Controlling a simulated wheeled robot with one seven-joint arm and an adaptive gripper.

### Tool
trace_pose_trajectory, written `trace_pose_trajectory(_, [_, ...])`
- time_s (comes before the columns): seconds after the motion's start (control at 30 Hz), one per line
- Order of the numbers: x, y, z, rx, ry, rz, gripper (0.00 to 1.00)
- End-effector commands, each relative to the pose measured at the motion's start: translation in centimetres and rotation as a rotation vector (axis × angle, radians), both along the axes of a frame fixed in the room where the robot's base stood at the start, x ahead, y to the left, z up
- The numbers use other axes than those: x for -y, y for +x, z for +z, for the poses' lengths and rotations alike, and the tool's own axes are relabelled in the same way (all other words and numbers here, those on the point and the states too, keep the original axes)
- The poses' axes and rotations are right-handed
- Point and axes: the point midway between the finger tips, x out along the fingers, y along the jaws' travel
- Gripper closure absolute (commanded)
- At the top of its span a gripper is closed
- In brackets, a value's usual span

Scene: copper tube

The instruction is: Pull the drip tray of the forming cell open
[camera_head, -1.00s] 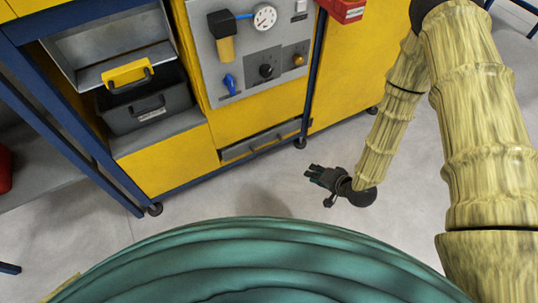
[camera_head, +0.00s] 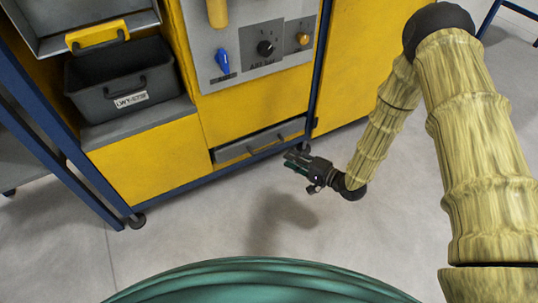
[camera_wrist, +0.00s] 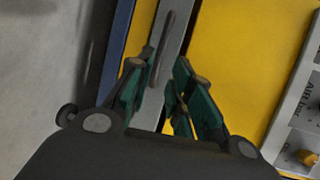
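The drip tray (camera_head: 232,152) is a grey drawer front with a dark bar handle, low in the yellow forming cell, and looks shut. My gripper (camera_head: 290,158) is just in front of and below the tray's right part in the head view, pointing at the cell. In the wrist view, the grey tray front (camera_wrist: 176,35) runs up between the green-sided fingers, with its handle (camera_wrist: 163,48) as a dark bar. My gripper (camera_wrist: 165,66) is open there, with the fingers apart on either side of the tray strip. Contact with the handle cannot be told.
A dark bin (camera_head: 118,82) sits in an opening at the left, under a grey tray with a yellow handle (camera_head: 97,35). A control panel (camera_head: 250,45) with knobs is above the drip tray. The floor (camera_head: 200,225) in front is clear.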

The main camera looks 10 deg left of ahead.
Motion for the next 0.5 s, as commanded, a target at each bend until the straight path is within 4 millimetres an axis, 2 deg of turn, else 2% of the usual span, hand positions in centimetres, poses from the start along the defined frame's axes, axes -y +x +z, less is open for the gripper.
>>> trace_pose_trajectory(0.23, [-1.1, 0.7, -0.4, 0.000, 0.015, 0.008, 0.79])
trace_pose_trajectory(0.5, [-4.5, 2.7, -1.4, 0.001, 0.013, 0.008, 0.79])
